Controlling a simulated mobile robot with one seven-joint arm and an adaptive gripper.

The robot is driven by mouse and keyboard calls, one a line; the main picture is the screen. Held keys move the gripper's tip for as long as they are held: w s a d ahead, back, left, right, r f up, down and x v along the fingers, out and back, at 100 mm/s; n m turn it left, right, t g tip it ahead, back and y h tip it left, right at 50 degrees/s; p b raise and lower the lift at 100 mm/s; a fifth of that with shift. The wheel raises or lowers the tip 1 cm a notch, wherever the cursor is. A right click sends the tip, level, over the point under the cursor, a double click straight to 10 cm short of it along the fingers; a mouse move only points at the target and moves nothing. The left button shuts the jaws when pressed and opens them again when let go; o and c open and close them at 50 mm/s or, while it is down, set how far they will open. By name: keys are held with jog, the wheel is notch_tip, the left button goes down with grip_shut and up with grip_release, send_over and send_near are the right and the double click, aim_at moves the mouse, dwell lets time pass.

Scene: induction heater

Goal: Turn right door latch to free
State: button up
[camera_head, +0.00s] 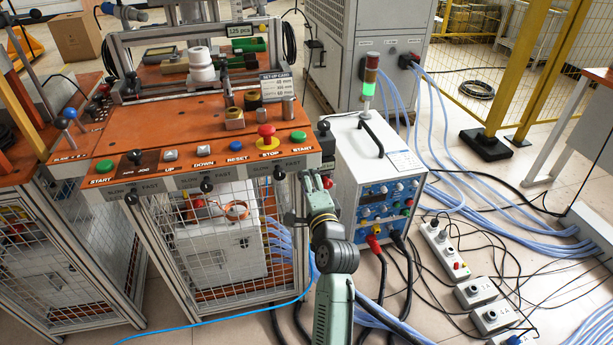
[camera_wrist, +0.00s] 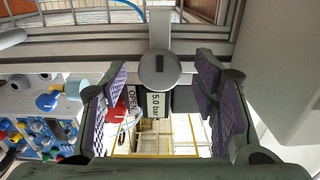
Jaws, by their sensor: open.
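My gripper (camera_head: 314,182) is at the right front corner of the orange-topped machine, beside its mesh-fronted right door (camera_head: 215,250). In the wrist view my gripper (camera_wrist: 161,82) is open, with purple ribbed pads on both sides. A round grey knob with a dark slot (camera_wrist: 159,72), apparently the right door latch, sits between the fingers on a pale vertical plate. Gaps show between it and both pads. In the head view I cannot clearly make out this knob next to my gripper.
The white power unit (camera_head: 375,165) with a green-lit lamp stands close right of my gripper. Buttons line the orange top (camera_head: 170,125) above. Cables and socket boxes cover the floor at right.

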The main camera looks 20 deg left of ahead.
jog(key=shift+w+a, duration=0.25)
jog(key=shift+w, duration=0.1)
jog(key=shift+c, duration=0.3)
jog(key=c, duration=1.1)
